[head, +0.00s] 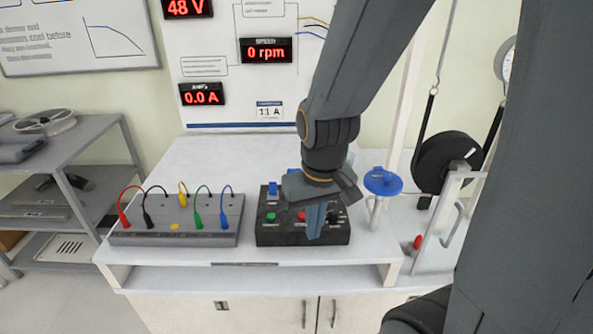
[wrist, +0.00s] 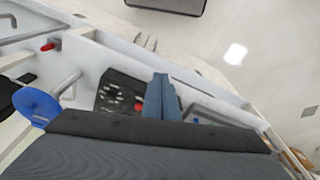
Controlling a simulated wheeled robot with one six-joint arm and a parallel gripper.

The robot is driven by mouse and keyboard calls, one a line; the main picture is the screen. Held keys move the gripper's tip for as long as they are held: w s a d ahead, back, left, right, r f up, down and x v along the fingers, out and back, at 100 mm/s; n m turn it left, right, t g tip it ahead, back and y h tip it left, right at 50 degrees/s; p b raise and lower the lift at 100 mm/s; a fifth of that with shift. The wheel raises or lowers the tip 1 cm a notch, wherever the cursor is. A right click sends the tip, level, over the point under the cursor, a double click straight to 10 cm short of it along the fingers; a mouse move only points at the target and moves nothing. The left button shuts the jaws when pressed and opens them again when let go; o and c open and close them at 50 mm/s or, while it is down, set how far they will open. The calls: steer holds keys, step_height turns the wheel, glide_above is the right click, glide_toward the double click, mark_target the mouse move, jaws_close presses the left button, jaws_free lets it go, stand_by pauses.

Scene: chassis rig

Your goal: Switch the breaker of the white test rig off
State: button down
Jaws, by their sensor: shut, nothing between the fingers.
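The white test rig (head: 220,160) is a bench with a display board behind it. A black control box (head: 275,239) sits on its front top, with a green button (head: 271,216), a red button (head: 301,216) and a blue piece (head: 272,187) at its back left. I cannot tell which part is the breaker. My gripper (head: 314,225) points down over the right half of the box, its blue-grey fingers together and empty. It hides part of the box; contact cannot be told. The wrist view shows the fingertips (wrist: 161,80) beside the box (wrist: 120,92).
A grey terminal block (head: 178,235) with several coloured leads lies left of the box. A blue round knob (head: 383,182) and a black pulley wheel (head: 446,162) stand to the right, near a white frame. The displays read 48 V, 0 rpm and 0.0 A. Shelves stand far left.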

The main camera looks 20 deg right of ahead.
steer(key=m+g+b, duration=0.2)
steer(key=m+b, duration=0.2)
steer(key=b, duration=0.1)
glide_toward(273, 188)
steer(key=w+d+r, duration=0.2)
steer(key=w, duration=0.4)
steer(key=shift+w+d, duration=0.4)
steer(key=s+f+p, duration=0.1)
steer(key=f, duration=0.1)
steer(key=s+f+p, duration=0.1)
steer(key=f+p, duration=0.1)
steer(key=f, duration=0.1)
steer(key=s+a+f+p, duration=0.1)
steer(key=f+p, duration=0.1)
steer(key=f, duration=0.1)
steer(key=shift+s+f, duration=0.1)
steer(key=shift+f, duration=0.1)
steer(key=shift+s+a+p, duration=0.2)
steer(key=shift+s+p, duration=0.15)
steer(key=shift+s, duration=0.15)
